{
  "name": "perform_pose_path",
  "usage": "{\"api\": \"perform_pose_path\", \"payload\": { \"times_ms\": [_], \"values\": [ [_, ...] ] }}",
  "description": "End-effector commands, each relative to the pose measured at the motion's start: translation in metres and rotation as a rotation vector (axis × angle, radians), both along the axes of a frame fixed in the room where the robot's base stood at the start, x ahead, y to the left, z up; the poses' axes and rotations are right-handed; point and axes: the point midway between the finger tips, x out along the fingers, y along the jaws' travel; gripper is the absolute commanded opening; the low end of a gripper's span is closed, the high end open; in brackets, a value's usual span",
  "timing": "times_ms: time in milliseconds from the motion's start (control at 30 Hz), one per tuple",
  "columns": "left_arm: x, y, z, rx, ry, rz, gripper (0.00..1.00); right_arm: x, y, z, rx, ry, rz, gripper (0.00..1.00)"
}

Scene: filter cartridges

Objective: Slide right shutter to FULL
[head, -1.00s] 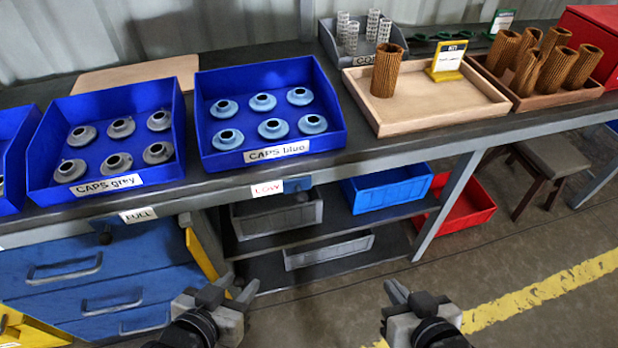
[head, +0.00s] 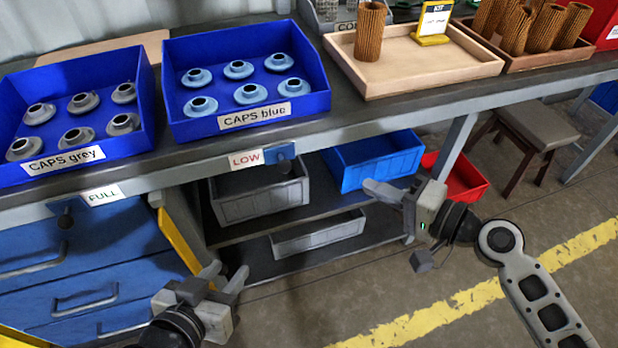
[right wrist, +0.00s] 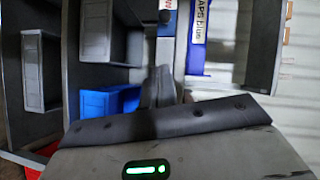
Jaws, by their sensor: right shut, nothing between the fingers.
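The right shutter (head: 279,153) is a small blue plate with a dark knob on the bench's front edge, just right of a white tag reading LOW (head: 246,160) in red. Further left, a similar blue plate with a dark knob (head: 66,217) sits beside a tag reading FULL (head: 103,195). My right gripper (head: 370,188) is shut and empty, to the right of and a little lower than the right shutter, apart from it. Its fingers (right wrist: 159,86) point toward the bench edge in the right wrist view. My left gripper (head: 227,272) is open and empty, low in front of the lower shelf.
Blue bins of grey caps (head: 55,167) and blue caps (head: 200,127) stand on the bench above the edge. A wooden tray (head: 400,87) stands right of them. Grey and blue bins (head: 375,165) fill the shelf below. A stool (head: 522,135) stands at right.

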Motion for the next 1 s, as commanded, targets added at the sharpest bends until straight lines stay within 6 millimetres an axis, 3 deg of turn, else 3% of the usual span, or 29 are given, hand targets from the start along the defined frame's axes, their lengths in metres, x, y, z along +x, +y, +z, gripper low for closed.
{"api": "perform_pose_path", "payload": {
  "times_ms": [200,567,1000],
  "values": [
    [-0.001,-0.001,0.002,-0.003,-0.007,-0.004,0.36,0.006,-0.002,0.01,0.072,0.025,0.015,0.0],
    [-0.003,-0.001,0.001,-0.002,0.0,-0.006,0.36,0.01,0.004,0.009,0.073,0.024,0.013,0.0],
    [-0.001,0.0,0.003,0.001,0.008,-0.005,0.36,0.063,0.071,-0.002,0.073,0.023,0.014,0.0]
  ]
}}
